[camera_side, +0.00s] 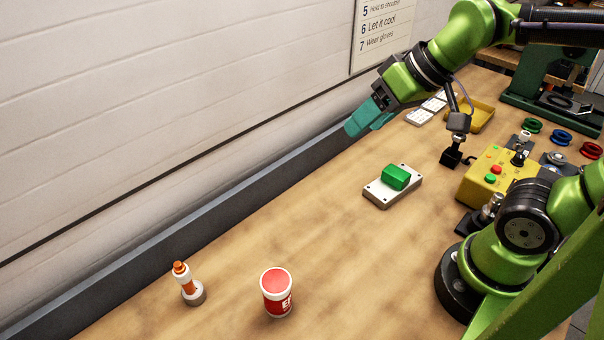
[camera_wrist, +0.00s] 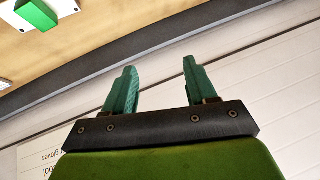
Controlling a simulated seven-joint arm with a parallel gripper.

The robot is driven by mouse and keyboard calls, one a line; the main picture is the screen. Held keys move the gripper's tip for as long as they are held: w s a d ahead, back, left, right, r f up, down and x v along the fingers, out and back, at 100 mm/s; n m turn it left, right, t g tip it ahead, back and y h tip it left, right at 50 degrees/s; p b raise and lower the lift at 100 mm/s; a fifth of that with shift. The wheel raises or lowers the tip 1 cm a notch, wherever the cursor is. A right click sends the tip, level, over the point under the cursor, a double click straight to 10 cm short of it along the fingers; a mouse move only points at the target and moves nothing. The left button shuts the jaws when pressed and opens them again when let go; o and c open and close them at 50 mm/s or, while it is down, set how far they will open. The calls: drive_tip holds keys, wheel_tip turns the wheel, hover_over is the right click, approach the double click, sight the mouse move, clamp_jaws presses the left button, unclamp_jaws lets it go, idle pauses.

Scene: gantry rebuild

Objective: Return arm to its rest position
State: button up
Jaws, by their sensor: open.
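My gripper (camera_side: 362,124) is raised above the back part of the bench, near the wall. Its two teal fingers point down and to the left in the side view. In the wrist view my gripper (camera_wrist: 158,82) has its fingers apart with nothing between them. The wrist view looks toward the wall and the bench's back edge.
A yellow tray (camera_side: 483,117) and coloured spools (camera_side: 561,136) lie behind. The front middle is clear.

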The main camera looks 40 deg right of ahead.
drive_tip(key=s+d+m, duration=0.1)
drive_tip(key=s+d+f+m, duration=0.1)
drive_tip(key=m, duration=0.1)
drive_tip(key=shift+s+d+f+t, duration=0.1)
drive_tip(key=shift+s+d+t, duration=0.1)
drive_tip(key=shift+s+t, duration=0.2)
drive_tip(key=shift+o, duration=0.2)
